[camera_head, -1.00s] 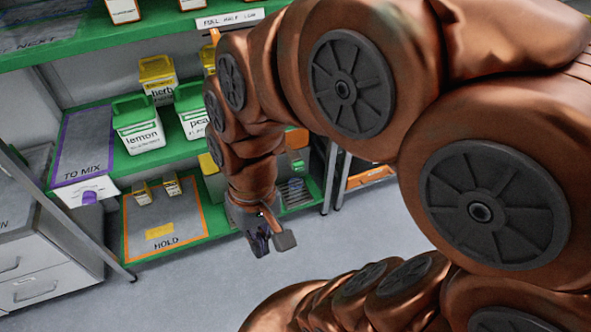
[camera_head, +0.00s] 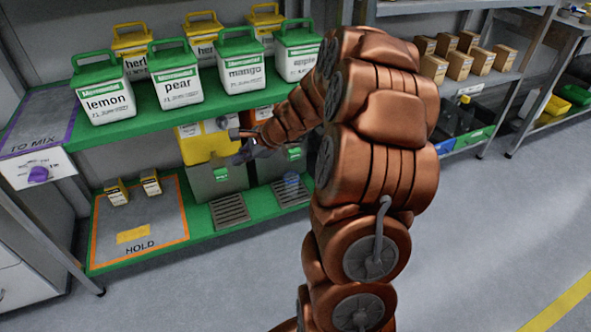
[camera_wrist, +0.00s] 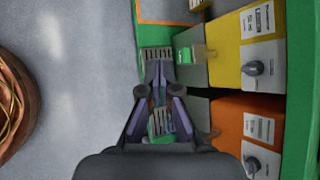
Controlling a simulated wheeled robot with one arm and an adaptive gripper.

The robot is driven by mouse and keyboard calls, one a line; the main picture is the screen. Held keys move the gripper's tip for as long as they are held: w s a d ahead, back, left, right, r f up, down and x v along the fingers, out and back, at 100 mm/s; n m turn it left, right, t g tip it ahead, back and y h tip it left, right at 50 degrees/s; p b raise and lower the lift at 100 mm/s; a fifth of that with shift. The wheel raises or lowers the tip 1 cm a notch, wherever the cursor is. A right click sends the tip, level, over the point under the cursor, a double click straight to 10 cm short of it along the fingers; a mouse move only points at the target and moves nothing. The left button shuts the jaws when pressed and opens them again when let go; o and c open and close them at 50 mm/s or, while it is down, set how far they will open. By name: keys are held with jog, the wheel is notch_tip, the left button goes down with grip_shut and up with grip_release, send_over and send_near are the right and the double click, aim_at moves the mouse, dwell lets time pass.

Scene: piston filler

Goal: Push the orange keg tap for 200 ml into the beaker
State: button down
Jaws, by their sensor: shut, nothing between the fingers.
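In the wrist view the orange keg (camera_wrist: 228,122) has a grey knob (camera_wrist: 253,164) and white labels. A green tap part (camera_head: 295,153) shows on the grey front below it. A clear bluish vessel, seemingly the beaker (camera_head: 291,184), stands on the right drip grate, small and unclear. My gripper (camera_head: 240,157) is shut and empty in front of the kegs. In the wrist view its fingertips (camera_wrist: 158,68) point toward the left grate.
A left drip grate (camera_head: 229,210) lies below the yellow keg. A HOLD mat (camera_head: 150,225) with small boxes lies to the left. White canisters with green lids (camera_head: 176,80) line the shelf above. The floor in front is clear.

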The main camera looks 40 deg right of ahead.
aim_at(295, 155)
jog(key=s+d+f+m+t+h+b, duration=0.1)
jog(key=d+f+m+b, duration=0.3)
jog(key=d+f, duration=0.6)
jog(key=s+d+f+m+h+b, duration=0.1)
jog(key=d+f+m+h+b, duration=0.3)
jog(key=d+f+m, duration=0.3)
jog(key=d+f+b, duration=0.1)
jog(key=d+f, duration=0.3)
jog(key=d, duration=0.4)
jog(key=shift+s+d+f+t, duration=0.2)
jog(key=shift+s+d+t, duration=0.05)
jog(key=shift+s+t, duration=0.15)
jog(key=w+d+p, duration=0.2)
jog(key=w+p, duration=0.3)
jog(key=w, duration=0.3)
jog(key=shift+w+d, duration=0.2)
jog(key=shift+d, duration=0.2)
jog(key=shift+w+d+r+p, duration=0.1)
jog(key=shift+w+p, duration=0.2)
jog(key=shift+p, duration=0.25)
jog(key=shift+w, duration=0.1)
